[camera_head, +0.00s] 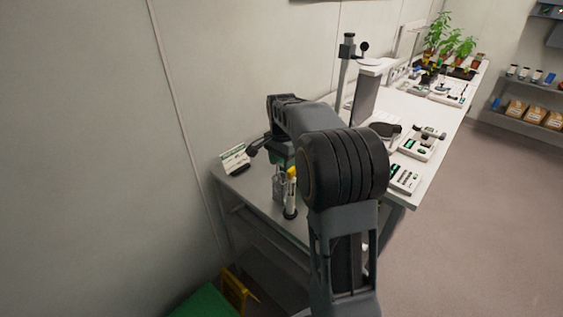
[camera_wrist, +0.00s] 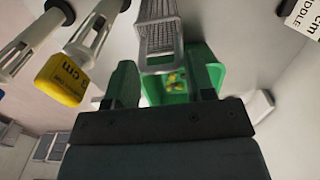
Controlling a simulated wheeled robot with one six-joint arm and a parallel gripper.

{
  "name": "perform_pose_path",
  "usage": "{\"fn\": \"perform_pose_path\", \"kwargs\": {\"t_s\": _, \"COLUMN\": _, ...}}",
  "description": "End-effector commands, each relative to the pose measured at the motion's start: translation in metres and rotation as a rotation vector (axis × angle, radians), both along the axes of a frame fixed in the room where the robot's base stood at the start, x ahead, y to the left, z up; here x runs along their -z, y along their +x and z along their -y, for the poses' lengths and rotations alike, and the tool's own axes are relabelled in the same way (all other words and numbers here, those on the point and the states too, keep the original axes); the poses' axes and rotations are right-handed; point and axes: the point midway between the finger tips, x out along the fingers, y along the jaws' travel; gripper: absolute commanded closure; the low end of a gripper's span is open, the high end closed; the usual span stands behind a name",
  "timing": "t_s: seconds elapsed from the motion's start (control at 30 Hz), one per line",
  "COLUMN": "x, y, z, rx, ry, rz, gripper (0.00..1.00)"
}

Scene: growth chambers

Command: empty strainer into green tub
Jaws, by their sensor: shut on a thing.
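My gripper (camera_wrist: 164,84) has its two dark green fingers on either side of the grey slatted strainer (camera_wrist: 160,32) in the wrist view, and it is shut on it. In the head view my arm hides much of the gripper (camera_head: 281,160); the strainer (camera_head: 278,187) hangs below it, over the near end of the bench. A green tub (camera_head: 203,302) also shows at the bottom left of the head view, cut off by the frame.
A yellow-topped tool (camera_head: 291,188) stands close beside the strainer. A white sign (camera_head: 235,159) stands at the bench's left corner. Devices (camera_head: 405,178) and potted plants (camera_head: 450,42) fill the bench farther back. A yellow container (camera_head: 236,288) adjoins the tub. The right floor is clear.

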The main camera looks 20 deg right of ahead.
Motion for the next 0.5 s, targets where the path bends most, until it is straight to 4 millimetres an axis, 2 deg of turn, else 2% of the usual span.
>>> {"fn": "perform_pose_path", "kwargs": {"t_s": 0.03, "x": 0.0, "y": 0.0, "z": 0.0, "rx": 0.0, "ry": 0.0, "rz": 0.0, "gripper": 0.72}}
{"fn": "perform_pose_path", "kwargs": {"t_s": 0.1, "x": 0.0, "y": 0.0, "z": 0.0, "rx": 0.0, "ry": 0.0, "rz": 0.0, "gripper": 0.78}}
{"fn": "perform_pose_path", "kwargs": {"t_s": 0.27, "x": -0.004, "y": 0.0, "z": 0.0, "rx": 0.0, "ry": 0.0, "rz": 0.001, "gripper": 0.79}}
{"fn": "perform_pose_path", "kwargs": {"t_s": 0.5, "x": -0.025, "y": 0.0, "z": 0.0, "rx": 0.0, "ry": -0.001, "rz": 0.001, "gripper": 0.79}}
